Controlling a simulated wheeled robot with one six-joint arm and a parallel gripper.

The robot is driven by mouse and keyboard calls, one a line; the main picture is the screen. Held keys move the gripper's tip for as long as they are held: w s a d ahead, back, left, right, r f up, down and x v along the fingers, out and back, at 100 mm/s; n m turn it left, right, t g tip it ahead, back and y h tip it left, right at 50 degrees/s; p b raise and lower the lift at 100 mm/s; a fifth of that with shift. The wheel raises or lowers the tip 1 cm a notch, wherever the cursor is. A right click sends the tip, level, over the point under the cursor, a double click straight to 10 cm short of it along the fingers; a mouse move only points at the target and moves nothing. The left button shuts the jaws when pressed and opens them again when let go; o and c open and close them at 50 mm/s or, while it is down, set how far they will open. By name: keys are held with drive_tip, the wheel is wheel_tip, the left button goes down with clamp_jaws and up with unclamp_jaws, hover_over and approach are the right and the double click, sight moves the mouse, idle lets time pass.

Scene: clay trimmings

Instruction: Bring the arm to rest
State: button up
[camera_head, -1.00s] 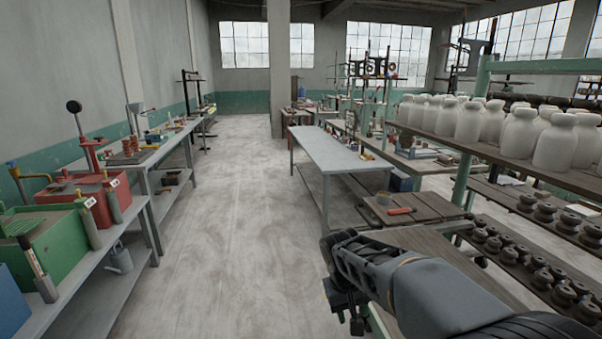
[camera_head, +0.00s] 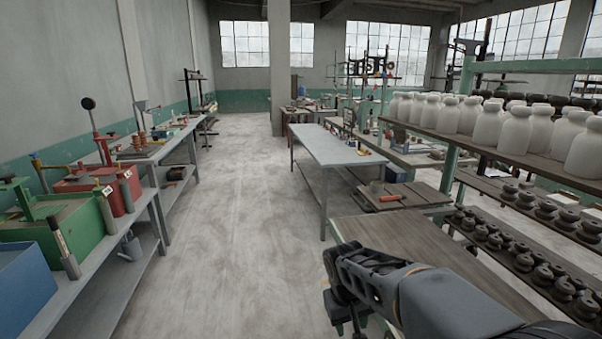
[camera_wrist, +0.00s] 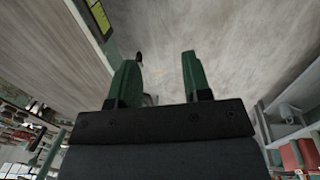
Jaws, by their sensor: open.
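My gripper (camera_head: 345,322) is at the lower middle of the head view, at the end of my dark arm. It hangs in front of the near wooden table on the right. In the wrist view the two green fingers of my gripper (camera_wrist: 160,75) stand apart with nothing between them. Bare grey floor (camera_wrist: 220,40) fills most of the view beyond the fingers.
A shelf rack (camera_head: 470,90) with white bottles and dark insulators stands close on the right. A wooden table (camera_head: 400,238) lies beside my arm. A bench (camera_head: 95,285) with red, green and blue bins lines the left. The grey aisle (camera_head: 235,200) is clear.

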drive_tip(key=s+d+r+m+t+y, duration=0.1)
drive_tip(key=s+d, duration=0.4)
drive_tip(key=s, duration=0.6)
drive_tip(key=shift+s+d+r+m+t+y+p, duration=0.35)
drive_tip(key=shift+r+m+t, duration=0.35)
drive_tip(key=shift+r+t, duration=0.45)
